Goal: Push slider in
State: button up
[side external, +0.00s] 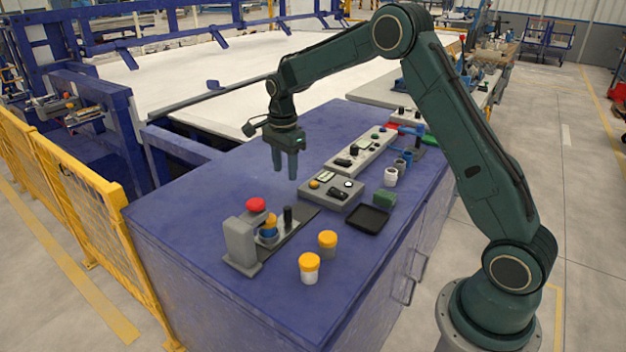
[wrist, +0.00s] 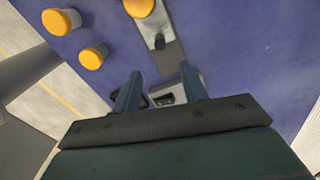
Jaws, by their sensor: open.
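The slider fixture has a grey block (side external: 241,243) with a red knob on top, and a dark flat rail (side external: 300,220) running away from it. A black upright post (side external: 287,215), apparently the slider's handle, stands on the rail; it also shows in the wrist view (wrist: 158,42).
Two white jars with orange lids (side external: 309,267) (side external: 327,243) stand near the table's front edge. A grey button box (side external: 331,191), a black tray (side external: 367,219) and a green block (side external: 384,199) lie right of the fixture. The purple tabletop (side external: 190,205) is clear on the left.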

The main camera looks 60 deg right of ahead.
aim_at(287, 207)
notch_tip(287, 207, down, 14)
jog(key=shift+r, duration=0.1)
dwell(0.7)
grip_shut()
